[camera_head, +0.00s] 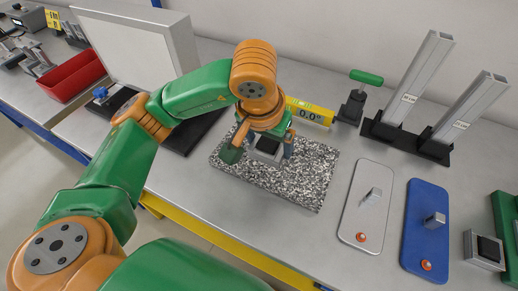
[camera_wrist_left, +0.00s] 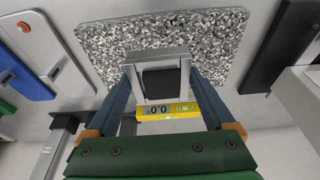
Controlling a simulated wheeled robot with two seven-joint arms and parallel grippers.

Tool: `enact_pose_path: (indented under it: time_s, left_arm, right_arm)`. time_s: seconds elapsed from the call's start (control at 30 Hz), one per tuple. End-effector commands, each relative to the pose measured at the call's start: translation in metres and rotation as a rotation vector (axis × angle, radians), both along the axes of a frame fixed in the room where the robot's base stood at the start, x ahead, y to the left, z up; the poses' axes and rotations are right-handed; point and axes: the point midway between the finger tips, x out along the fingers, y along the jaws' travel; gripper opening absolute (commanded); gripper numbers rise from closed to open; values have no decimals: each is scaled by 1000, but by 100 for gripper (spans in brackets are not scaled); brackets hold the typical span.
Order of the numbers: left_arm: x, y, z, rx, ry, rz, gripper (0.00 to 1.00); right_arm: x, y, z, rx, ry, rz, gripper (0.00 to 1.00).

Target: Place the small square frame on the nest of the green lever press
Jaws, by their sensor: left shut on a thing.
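The small square frame (camera_head: 262,157) is grey around a dark centre, over the speckled stone plate. My left gripper (camera_head: 265,147) is shut on it, with a finger on either side; the wrist view shows the frame (camera_wrist_left: 158,56) between the blue-grey fingers (camera_wrist_left: 158,82). I cannot tell whether the frame touches the plate. A green body (camera_head: 505,225), perhaps the green lever press, is cut off at the right edge. A grey square block with a dark top (camera_head: 485,250) sits beside it; I cannot tell if this is its nest. My right gripper is out of view.
The speckled plate (camera_head: 315,180) lies mid-table. A yellow level reading 0.0 (camera_head: 310,112) and a green-handled black device (camera_head: 352,105) stand behind it. A grey plate (camera_head: 356,215) and a blue plate (camera_head: 425,205) with upright blocks lie to the right. Two tall metal posts (camera_head: 418,80) rise behind.

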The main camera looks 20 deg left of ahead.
Motion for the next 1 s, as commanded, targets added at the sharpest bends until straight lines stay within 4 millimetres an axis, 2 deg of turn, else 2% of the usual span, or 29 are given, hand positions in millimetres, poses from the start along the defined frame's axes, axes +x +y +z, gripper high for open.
enact_pose_path:
  time_s: [0.03, 0.33, 0.5, 0.97, 1.0]
  left_arm:
    - [3, 6, -16, -1, 10, 3, 22]
    - [25, 35, -55, 3, 7, 2, 22]
    - [25, 34, -80, 1, 6, -3, 23]
    - [26, 33, -90, 1, 0, -4, 23]
    - [26, 33, -89, 1, 1, -4, 98]
  right_arm:
    - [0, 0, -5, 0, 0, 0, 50]
    - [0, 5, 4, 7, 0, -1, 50]
    - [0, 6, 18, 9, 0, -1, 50]
    - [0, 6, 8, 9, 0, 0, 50]
    - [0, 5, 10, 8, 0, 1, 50]
